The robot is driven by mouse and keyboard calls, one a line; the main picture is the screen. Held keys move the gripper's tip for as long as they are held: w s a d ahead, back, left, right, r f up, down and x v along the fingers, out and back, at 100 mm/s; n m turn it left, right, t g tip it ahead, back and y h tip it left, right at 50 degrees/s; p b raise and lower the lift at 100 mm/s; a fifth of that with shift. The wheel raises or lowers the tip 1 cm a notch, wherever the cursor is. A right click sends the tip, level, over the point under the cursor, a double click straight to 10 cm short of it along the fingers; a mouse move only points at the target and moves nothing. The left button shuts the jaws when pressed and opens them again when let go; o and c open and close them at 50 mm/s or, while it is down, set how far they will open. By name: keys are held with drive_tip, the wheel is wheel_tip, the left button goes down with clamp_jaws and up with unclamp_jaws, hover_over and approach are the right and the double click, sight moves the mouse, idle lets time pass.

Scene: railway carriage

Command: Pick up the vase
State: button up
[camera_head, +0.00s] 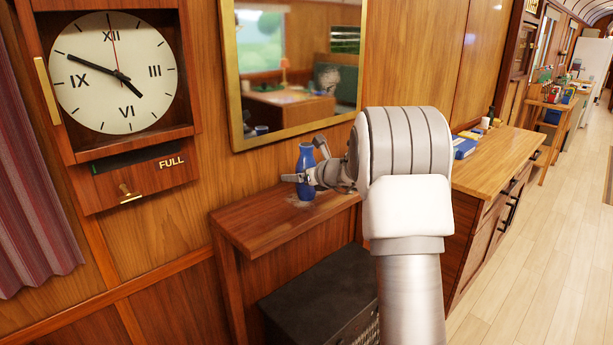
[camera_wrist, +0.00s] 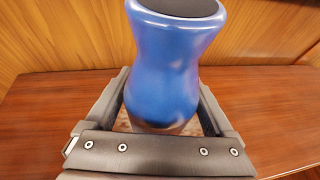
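The vase (camera_head: 305,164) is blue with a dark top opening and stands upright on a small wooden table (camera_head: 262,225) against the panelled wall. My gripper (camera_head: 306,166) is level with it, coming in from the right. In the wrist view the vase (camera_wrist: 165,65) fills the middle, between the two fingers of my gripper (camera_wrist: 163,95). The fingers are spread, one on each side of it. The vase hides the fingertips, so I cannot see contact. Its base is partly hidden by my gripper's palm.
A gold-framed mirror (camera_head: 237,95) hangs close behind the vase. A wall clock (camera_head: 115,70) is at the left. A dark box (camera_head: 320,300) sits below the small table. A wooden cabinet (camera_head: 500,160) holding a blue book (camera_head: 464,147) stands at the right. The floor on the right is clear.

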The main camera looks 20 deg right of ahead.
drive_tip(key=c, duration=1.2)
clamp_jaws()
drive_tip(key=shift+r, duration=0.15)
